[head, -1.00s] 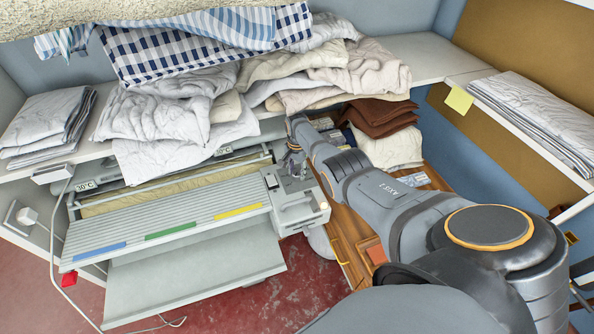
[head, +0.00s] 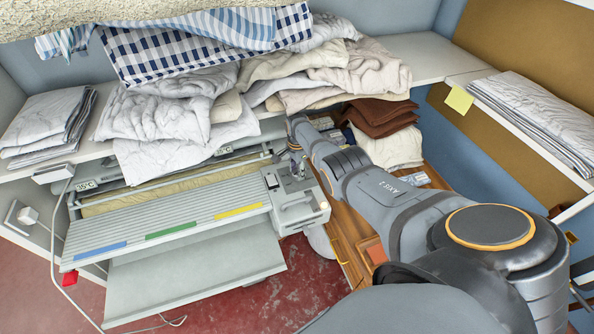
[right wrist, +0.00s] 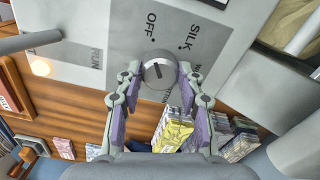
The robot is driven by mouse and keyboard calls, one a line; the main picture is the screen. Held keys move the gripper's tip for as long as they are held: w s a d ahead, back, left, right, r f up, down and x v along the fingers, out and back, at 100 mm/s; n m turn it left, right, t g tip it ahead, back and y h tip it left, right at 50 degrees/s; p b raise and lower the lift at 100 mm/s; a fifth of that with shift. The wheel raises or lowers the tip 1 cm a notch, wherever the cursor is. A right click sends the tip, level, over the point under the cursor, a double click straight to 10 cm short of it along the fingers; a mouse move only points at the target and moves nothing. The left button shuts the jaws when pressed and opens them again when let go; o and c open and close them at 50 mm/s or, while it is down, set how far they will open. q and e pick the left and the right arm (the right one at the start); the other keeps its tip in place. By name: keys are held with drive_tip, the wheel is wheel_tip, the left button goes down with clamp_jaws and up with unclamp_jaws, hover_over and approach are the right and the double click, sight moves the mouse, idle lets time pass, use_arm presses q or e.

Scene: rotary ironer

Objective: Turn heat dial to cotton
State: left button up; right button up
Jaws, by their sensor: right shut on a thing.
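The heat dial (right wrist: 159,72) is a small grey round knob with a dark pointer line, on the ironer's end panel (right wrist: 118,22). OFF and SILK are printed around it; further lettering is partly hidden by the right finger. My right gripper (right wrist: 158,80) is shut on the dial, one finger on each side. I cannot tell exactly which label the pointer marks. In the head view my right gripper (head: 296,168) is at the right end of the rotary ironer (head: 160,222) and hides the dial. My left gripper is not in view.
A lit lamp (right wrist: 40,67) and a RUN label are on the panel's left. Crumpled linen (head: 165,112) lies on the shelf above the ironer. A wooden unit with brown cloths (head: 378,118) stands to the right.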

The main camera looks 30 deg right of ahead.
drive_tip(key=shift+w+d+r, duration=0.1)
drive_tip(key=shift+w+r, duration=0.05)
drive_tip(key=o, duration=1)
drive_tip(key=shift+o, duration=0.9)
wheel_tip(320, 180, up, 12)
